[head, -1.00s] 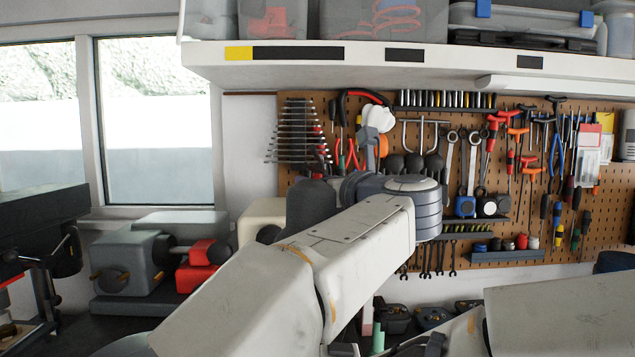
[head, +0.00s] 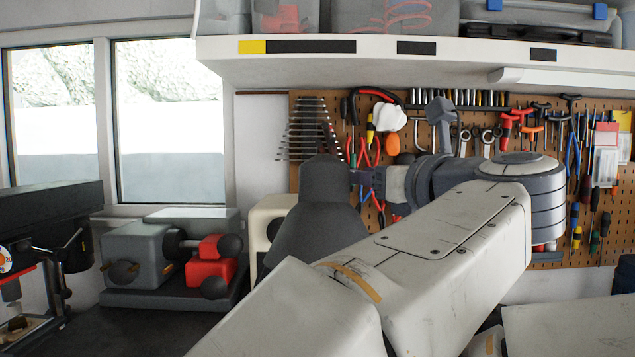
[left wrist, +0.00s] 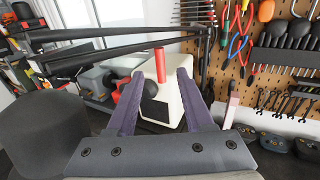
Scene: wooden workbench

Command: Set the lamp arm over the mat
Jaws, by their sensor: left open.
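The lamp's dark grey shade (head: 312,225) hangs left of my left wrist in the head view, partly behind my forearm. It also fills the lower left of the left wrist view (left wrist: 38,132). The lamp's thin black arm bars (left wrist: 115,42) cross the top of that view. A short red upright piece (left wrist: 160,64), seemingly the lamp's grip, shows between the fingertips; I cannot tell its depth. My left gripper (left wrist: 158,82) is open, its two purple-grey fingers apart. In the head view it (head: 367,183) is small and partly hidden beside the shade. I cannot make out the mat.
A pegboard of tools (head: 455,130) hangs on the back wall below a white shelf (head: 430,68). A red and grey machine (head: 212,262) stands left, a cream machine (left wrist: 163,98) behind the fingers. Dark bench top (head: 140,330) is clear at lower left.

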